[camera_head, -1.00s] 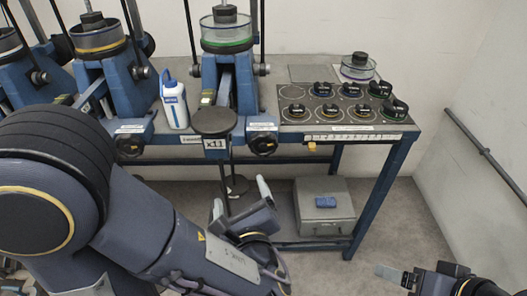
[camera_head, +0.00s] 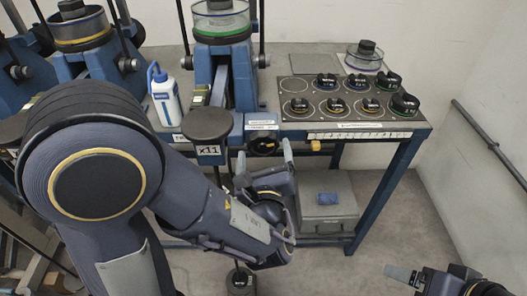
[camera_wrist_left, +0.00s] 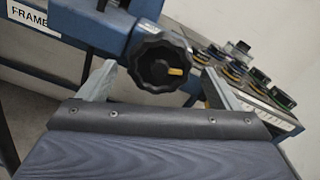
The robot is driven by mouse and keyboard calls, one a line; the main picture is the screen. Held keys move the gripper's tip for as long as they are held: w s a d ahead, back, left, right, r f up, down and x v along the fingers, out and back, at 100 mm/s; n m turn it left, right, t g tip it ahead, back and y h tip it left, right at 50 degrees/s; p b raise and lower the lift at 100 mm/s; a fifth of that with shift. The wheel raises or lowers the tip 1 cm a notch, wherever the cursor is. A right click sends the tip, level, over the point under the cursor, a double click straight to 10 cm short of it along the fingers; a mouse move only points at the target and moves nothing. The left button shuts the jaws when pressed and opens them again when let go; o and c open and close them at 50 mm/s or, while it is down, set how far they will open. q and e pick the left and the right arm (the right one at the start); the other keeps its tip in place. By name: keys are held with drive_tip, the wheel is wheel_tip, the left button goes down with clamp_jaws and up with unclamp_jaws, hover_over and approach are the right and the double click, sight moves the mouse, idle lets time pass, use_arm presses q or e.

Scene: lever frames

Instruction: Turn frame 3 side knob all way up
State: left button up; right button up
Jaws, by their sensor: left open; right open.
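A black round side knob (camera_head: 263,146) sits on the front edge of the bench below the right-hand lever frame (camera_head: 225,62), the one with a green ring. The wrist view shows the knob (camera_wrist_left: 158,65) close up, black and lobed with a yellow pointer mark towards the right. My left gripper (camera_head: 264,160) is open just in front of the knob. In the wrist view one finger of my left gripper (camera_wrist_left: 158,78) stands on each side of the knob, and I see no clear contact. My right gripper (camera_head: 408,274) is open and empty at the lower right.
A label reading FRAME (camera_wrist_left: 32,17) has its number hidden. A plate of black-topped weights (camera_head: 345,98) lies to the right. A white bottle (camera_head: 164,97) stands left of the frame. A round black pad marked x11 (camera_head: 207,124) is left of the knob. A grey box (camera_head: 327,210) sits below.

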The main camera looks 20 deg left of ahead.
use_arm(q)
drive_tip(key=shift+w+a, duration=0.15)
drive_tip(key=shift+w, duration=0.25)
drive_tip(key=c, duration=1)
drive_tip(key=shift+m, duration=0.5)
drive_tip(key=o, duration=1)
drive_tip(key=v, duration=0.8)
